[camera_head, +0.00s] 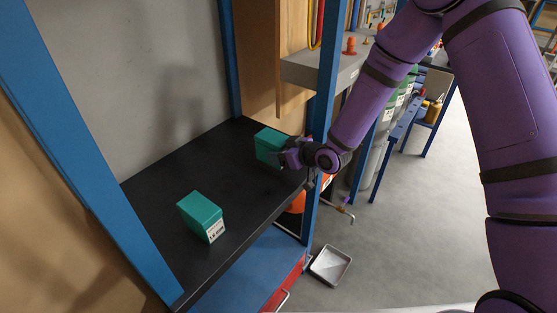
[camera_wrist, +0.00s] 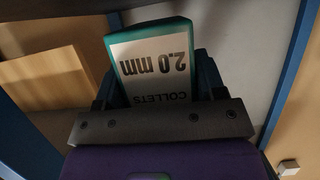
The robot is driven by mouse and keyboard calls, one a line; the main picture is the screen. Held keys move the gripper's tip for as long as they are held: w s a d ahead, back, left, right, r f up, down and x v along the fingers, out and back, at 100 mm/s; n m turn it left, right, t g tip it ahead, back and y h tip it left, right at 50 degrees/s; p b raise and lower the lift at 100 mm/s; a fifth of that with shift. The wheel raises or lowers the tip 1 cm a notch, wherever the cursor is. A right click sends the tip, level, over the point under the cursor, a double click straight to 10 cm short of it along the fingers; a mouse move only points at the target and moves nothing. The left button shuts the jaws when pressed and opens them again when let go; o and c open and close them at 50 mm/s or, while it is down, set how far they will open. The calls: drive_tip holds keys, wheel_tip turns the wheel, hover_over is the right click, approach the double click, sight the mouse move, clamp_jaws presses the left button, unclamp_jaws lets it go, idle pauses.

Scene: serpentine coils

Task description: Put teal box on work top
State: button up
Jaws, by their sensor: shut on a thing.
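A teal box (camera_head: 267,143) with a white label is held in my gripper (camera_head: 280,156) over the far right end of the black work top (camera_head: 255,195). In the wrist view the held box (camera_wrist: 152,52) sits between both fingers, its label reading "2.0 mm COLLETS" upside down. I cannot tell whether its underside touches the black surface. A second teal box (camera_head: 201,214) with a white label stands on the near part of the work top, apart from my gripper. The far side of the held box is hidden.
Blue posts (camera_head: 324,90) frame the work top, one close to my gripper on the right. A grey wall (camera_head: 130,70) stands behind it. A grey shelf (camera_head: 305,70) is beyond. A metal tray (camera_head: 330,265) lies on the floor. The middle of the work top is clear.

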drive_tip(key=shift+w+a, duration=0.2)
drive_tip(key=shift+a, duration=0.05)
drive_tip(key=shift+a+f, duration=0.15)
drive_tip(key=shift+f, duration=0.2)
drive_tip(key=shift+w+f, duration=0.1)
drive_tip(key=shift+f, duration=1.3)
drive_tip(key=shift+f, duration=0.15)
drive_tip(key=o, duration=1.1)
drive_tip(key=shift+c, duration=0.2)
drive_tip(key=shift+d+r, duration=0.2)
drive_tip(key=v, duration=1.1)
drive_tip(key=shift+s+d+r, duration=0.2)
drive_tip(key=shift+s+r, duration=0.05)
drive_tip(key=shift+s, duration=0.05)
